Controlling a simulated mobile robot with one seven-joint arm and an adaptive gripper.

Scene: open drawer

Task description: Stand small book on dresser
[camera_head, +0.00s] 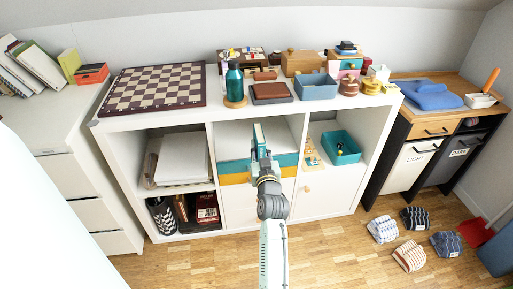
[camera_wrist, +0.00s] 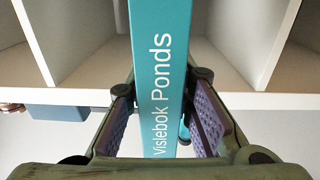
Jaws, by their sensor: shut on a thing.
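A slim teal book (camera_wrist: 164,62) with white spine lettering is between the two finger pads of my gripper (camera_wrist: 160,125) in the wrist view. My gripper (camera_head: 261,160) is shut on it. In the head view the book (camera_head: 258,133) shows small, edge-on and roughly upright, in front of the middle compartment of the white shelf unit. A white dresser (camera_head: 57,125) with drawers stands at the far left. On its top are several leaning pale books (camera_head: 38,65), an upright yellow-green book (camera_head: 69,64) and an orange-and-black box (camera_head: 92,73).
The white shelf unit (camera_head: 205,117) carries a chessboard (camera_head: 155,87), a teal bottle (camera_head: 234,82), a blue-grey bin (camera_head: 315,87) and small boxes. The dresser's front top is clear. Several striped cloth items (camera_head: 409,255) lie on the floor at right, near a laundry cabinet (camera_head: 408,160).

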